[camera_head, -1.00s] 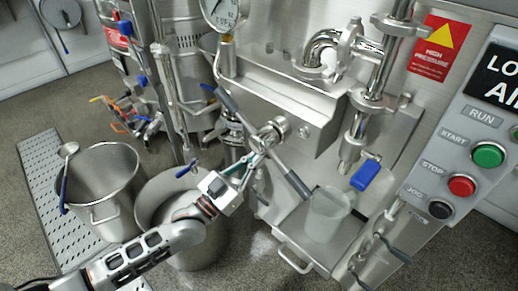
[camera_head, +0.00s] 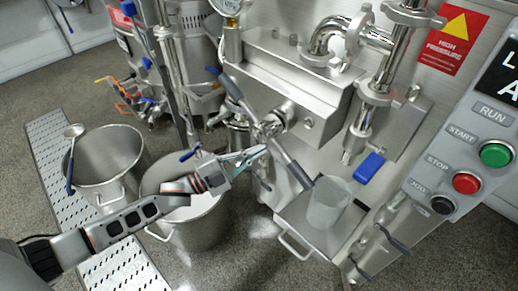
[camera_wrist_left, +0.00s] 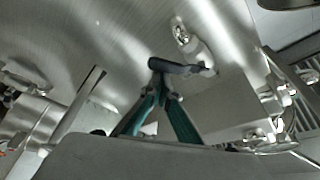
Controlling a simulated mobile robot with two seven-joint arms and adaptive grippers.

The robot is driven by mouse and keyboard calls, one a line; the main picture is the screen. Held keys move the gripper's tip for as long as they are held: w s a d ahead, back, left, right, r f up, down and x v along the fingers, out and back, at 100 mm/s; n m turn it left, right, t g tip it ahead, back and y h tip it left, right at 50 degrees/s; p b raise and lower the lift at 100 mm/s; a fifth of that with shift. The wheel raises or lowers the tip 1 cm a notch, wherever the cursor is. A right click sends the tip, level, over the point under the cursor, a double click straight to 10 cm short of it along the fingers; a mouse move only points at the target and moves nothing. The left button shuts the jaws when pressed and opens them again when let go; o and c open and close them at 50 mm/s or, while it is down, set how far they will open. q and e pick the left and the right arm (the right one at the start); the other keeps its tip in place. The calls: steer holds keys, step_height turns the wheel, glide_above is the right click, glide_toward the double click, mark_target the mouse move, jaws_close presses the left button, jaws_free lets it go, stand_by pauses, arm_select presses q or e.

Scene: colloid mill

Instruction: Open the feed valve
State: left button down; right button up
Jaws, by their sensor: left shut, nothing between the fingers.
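No label in view names the feed valve. A long bar with dark grips at both ends (camera_head: 293,172) crosses a round metal hub on the front of the mill. My left gripper (camera_head: 264,151) is shut and empty, with its fingertips close to the bar just below the hub. I cannot tell whether they touch it. In the left wrist view, the green-sided fingers (camera_wrist_left: 165,88) meet just under a short dark bar (camera_wrist_left: 175,67). A blue lever (camera_head: 369,167) sits on the pipe at the right, above a translucent beaker (camera_head: 328,204). My right gripper is not in view.
A steel pot (camera_head: 205,232) stands below my left forearm. Another pot with a ladle (camera_head: 106,185) stands on a perforated strip at the left. The control panel (camera_head: 462,160) with green and red buttons is at the right. A tray (camera_head: 293,247) holds the beaker.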

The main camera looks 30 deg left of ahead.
arm_select(q)
steer(key=shift+w+a+f+m+g+p, duration=0.2)
steer(key=shift+a+f+m+g, duration=0.25)
steer(key=shift+m, duration=0.7)
steer(key=shift+w+a+f+m+g+p, duration=0.1)
steer(key=shift+w+a+m+g, duration=0.15)
steer(key=shift+a+m, duration=0.65)
steer(key=shift+w+a+f+m+g+p, duration=0.2)
steer(key=shift+f+m+g, duration=0.15)
steer(key=shift+m, duration=1.1)
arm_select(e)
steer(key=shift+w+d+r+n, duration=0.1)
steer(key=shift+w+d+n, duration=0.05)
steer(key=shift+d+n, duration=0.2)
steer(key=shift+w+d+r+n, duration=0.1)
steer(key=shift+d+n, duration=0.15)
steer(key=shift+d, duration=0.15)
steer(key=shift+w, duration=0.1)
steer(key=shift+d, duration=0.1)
